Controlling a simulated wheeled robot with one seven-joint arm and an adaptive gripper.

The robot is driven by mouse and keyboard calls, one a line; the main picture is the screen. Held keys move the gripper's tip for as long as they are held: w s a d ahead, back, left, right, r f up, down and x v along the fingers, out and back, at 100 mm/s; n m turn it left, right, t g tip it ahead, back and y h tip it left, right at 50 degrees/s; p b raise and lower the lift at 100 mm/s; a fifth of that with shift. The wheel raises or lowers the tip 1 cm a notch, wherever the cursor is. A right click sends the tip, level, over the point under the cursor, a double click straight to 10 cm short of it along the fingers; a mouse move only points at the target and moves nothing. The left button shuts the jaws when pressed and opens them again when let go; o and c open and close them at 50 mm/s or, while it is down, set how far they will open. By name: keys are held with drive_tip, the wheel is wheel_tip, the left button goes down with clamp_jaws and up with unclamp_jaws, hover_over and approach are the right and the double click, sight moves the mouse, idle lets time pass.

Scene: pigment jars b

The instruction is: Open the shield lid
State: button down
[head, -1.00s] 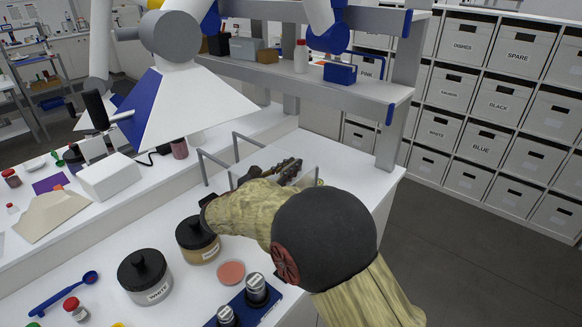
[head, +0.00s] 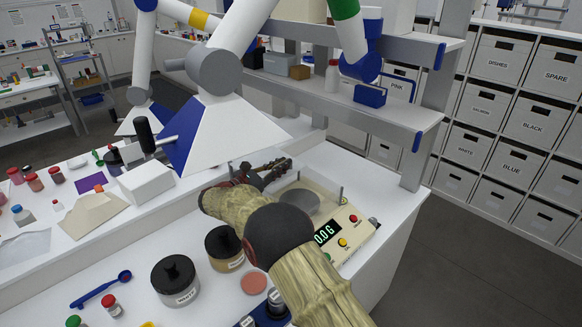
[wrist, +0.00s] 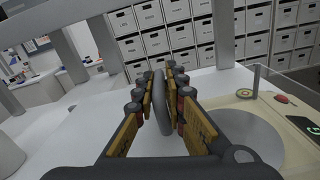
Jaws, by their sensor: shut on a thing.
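Clear shield walls (head: 340,195) stand around the pan, and a grey-edged clear panel shows in the wrist view (wrist: 285,90). My gripper (head: 284,166) is above the back left of the balance. In the wrist view my gripper (wrist: 162,80) is shut on a grey rounded bar (wrist: 162,105), which looks like the shield lid's handle. The clear lid pane itself is hard to make out, so I cannot tell its angle. My arm hides the balance's left part.
A black-lidded white jar (head: 175,281) and an ochre jar (head: 224,248) stand left of my arm. A pink disc (head: 254,283) and a blue block (head: 268,312) with dark-topped vials lie nearby. The grey shelf (head: 380,105) is behind the balance.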

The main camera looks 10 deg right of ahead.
drive_tip(key=shift+w+a, duration=0.5)
drive_tip(key=shift+w, duration=0.2)
drive_tip(key=c, duration=1.9)
unclamp_jaws()
drive_tip(key=shift+s+a, duration=0.1)
drive_tip(key=v, duration=1.1)
drive_tip(key=shift+s+a, duration=0.2)
drive_tip(key=shift+a, duration=0.15)
drive_tip(key=shift+f, duration=0.1)
